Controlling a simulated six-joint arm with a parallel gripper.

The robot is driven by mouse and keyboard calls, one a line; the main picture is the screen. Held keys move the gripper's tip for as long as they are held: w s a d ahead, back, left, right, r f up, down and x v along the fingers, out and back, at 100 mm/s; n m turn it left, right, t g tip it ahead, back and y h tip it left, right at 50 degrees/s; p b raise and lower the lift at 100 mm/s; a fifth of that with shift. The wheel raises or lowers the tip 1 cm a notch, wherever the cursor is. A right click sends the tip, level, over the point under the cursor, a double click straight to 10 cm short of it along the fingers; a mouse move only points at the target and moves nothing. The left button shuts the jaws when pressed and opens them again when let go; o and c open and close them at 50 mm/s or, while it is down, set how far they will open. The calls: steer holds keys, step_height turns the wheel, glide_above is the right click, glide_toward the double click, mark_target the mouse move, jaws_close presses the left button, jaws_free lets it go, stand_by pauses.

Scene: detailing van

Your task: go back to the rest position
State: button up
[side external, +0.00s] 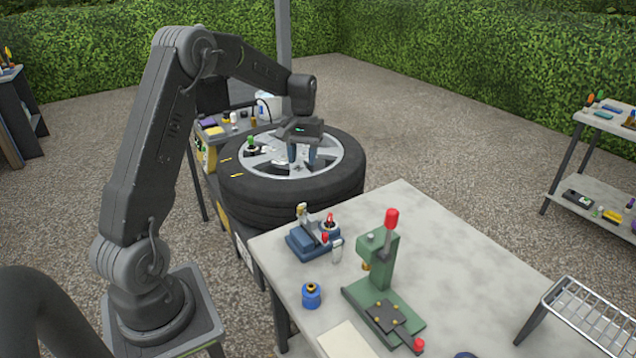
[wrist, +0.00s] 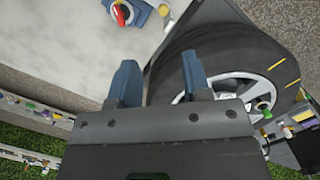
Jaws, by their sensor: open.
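My gripper (side external: 302,160) is over the car wheel in the side external view, pointing down, with its jaws apart and nothing seen between them. In the wrist view the two blue-grey fingers of my gripper (wrist: 160,82) stand apart. The wheel has a black tyre (side external: 347,182) and a silver rim (side external: 262,170), and lies flat. The tyre (wrist: 225,58) also shows in the wrist view, partly behind my gripper. A small green-topped piece (side external: 251,143) stands on the rim's left side. I cannot tell whether my fingertips touch the rim.
A light grey table (side external: 455,262) stands in front right of the wheel. It holds a blue fixture (side external: 308,241), a green press (side external: 378,262) with a red knob, a blue pot (side external: 311,295) and a wire rack (side external: 592,315). A shelf (side external: 590,190) stands at the far right. Open gravel lies behind.

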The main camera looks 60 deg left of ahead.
steer(key=s+d+r+m+t+y, duration=0.1)
steer(key=s+d+r+m+t, duration=0.15)
steer(key=d+r, duration=0.6)
steer(key=s+d+r+m+t, duration=0.1)
steer(key=s+d+m+t, duration=0.1)
steer(key=s+d, duration=0.6)
steer(key=s+d+r+m+t, duration=0.2)
steer(key=s+d+m, duration=0.2)
steer(key=s+d, duration=0.5)
steer(key=shift+s+r, duration=0.25)
steer(key=shift+s, duration=0.7)
